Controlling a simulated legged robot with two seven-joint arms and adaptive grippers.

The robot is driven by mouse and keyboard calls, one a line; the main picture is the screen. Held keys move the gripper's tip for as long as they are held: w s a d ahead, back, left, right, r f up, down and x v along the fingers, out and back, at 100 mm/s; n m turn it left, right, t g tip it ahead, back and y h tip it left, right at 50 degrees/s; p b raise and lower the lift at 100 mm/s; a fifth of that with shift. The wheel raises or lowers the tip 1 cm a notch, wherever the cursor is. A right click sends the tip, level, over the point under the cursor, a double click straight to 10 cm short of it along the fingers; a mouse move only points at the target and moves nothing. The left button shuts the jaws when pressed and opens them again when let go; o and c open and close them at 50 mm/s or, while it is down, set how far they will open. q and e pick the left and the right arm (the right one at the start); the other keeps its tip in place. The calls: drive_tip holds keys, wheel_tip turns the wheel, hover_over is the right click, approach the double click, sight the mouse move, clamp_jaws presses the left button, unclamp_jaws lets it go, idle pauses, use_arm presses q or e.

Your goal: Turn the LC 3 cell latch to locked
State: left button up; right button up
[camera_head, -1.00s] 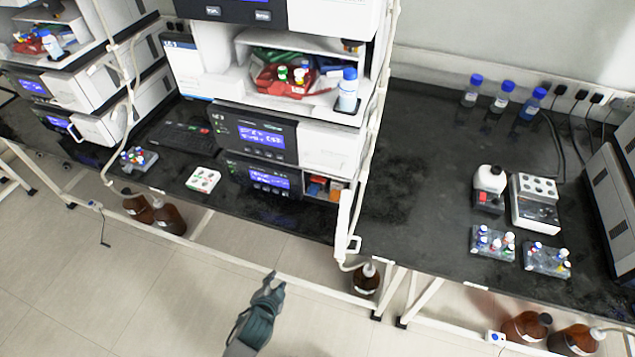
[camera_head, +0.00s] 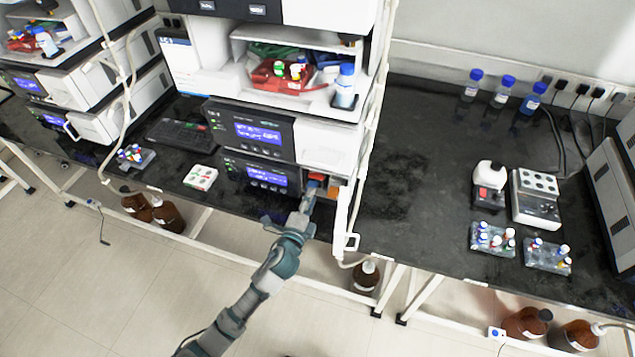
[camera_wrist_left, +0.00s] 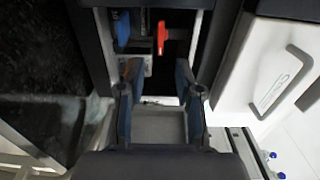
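The LC 3 stack (camera_head: 250,138) stands left of centre in the head view. Its open bay at the lower right holds small red, blue and orange parts, partly hidden by my left gripper (camera_head: 308,196). In the left wrist view a red latch handle (camera_wrist_left: 161,38) stands inside the bay, with a vertical bar and a short arm to the right. A blue part (camera_wrist_left: 122,27) sits to its left. My left gripper (camera_wrist_left: 158,78) is open and empty, its two fingers apart just short of the red handle, not visibly touching it. My right gripper is not in view.
A white frame post (camera_head: 345,215) stands right of the bay. A white handled panel (camera_wrist_left: 268,75) is close on the right in the wrist view.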

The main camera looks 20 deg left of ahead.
sight(316, 177)
use_arm(q)
drive_tip(key=w, duration=0.2)
drive_tip(key=w+a, duration=0.1)
drive_tip(key=w, duration=0.3)
drive_tip(key=shift+a+f+b, duration=0.2)
drive_tip(key=shift+a+b, duration=0.05)
drive_tip(key=shift+b, duration=0.1)
drive_tip(key=shift+w, duration=0.25)
drive_tip(key=shift+w+d+r, duration=0.1)
drive_tip(key=shift+d+r, duration=0.05)
drive_tip(key=shift+d, duration=0.55)
drive_tip(key=shift+c, duration=0.5)
drive_tip(key=c, duration=0.4)
drive_tip(key=shift+a, duration=0.15)
clamp_jaws()
drive_tip(key=shift+a, duration=0.2)
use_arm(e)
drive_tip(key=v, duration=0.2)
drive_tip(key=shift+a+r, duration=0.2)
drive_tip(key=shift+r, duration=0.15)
